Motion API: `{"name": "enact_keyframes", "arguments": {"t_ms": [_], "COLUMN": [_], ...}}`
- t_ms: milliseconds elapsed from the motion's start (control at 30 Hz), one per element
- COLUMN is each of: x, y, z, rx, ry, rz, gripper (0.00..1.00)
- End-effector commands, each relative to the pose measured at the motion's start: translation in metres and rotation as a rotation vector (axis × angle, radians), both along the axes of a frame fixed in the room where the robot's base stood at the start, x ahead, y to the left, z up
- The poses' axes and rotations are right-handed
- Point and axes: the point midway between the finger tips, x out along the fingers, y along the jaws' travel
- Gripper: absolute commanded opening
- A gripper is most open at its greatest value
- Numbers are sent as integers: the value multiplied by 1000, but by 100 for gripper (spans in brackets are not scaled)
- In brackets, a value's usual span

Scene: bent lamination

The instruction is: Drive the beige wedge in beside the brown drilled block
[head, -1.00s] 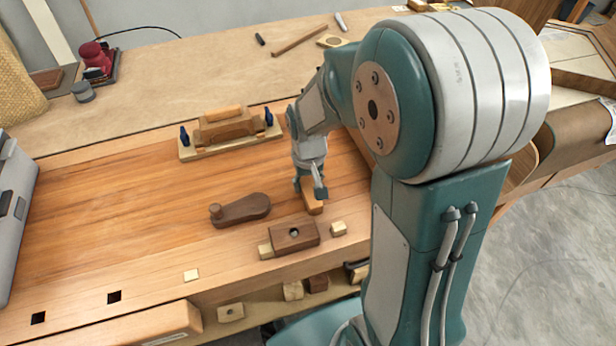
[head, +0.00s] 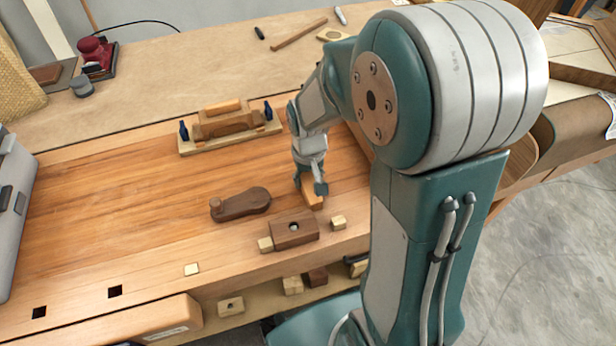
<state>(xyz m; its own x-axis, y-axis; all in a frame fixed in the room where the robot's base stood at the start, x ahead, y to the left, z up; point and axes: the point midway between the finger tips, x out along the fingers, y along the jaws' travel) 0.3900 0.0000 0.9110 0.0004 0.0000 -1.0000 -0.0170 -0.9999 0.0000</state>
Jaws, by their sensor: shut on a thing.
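The brown drilled block (head: 294,231) lies near the front edge of the workbench, with a round hole in its top. A small beige piece (head: 265,245) is against or very near its left end. Another beige piece (head: 338,222) sits just off its right end with a small gap. I cannot tell which of the two is the wedge. My gripper (head: 311,188) points down behind the block and is shut on an orange-brown wooden piece (head: 313,201). That piece is at or just above the bench top; its upper part is hidden by the fingers.
A dark brown handled tool (head: 243,204) lies left of my gripper. A wooden jig with blue clamps (head: 225,128) stands behind. A flat beige chip (head: 191,269) lies at the front. Several small blocks rest on the ledge below (head: 260,300). The bench's left middle is clear (head: 110,210).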

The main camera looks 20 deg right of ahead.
Motion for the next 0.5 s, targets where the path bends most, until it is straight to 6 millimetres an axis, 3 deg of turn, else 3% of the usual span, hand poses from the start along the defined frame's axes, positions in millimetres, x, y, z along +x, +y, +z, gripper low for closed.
{"name": "enact_keyframes", "arguments": {"t_ms": [500], "x": [-13], "y": [0], "z": [0], "rx": [0], "ry": [0], "rz": [0], "gripper": [0]}}
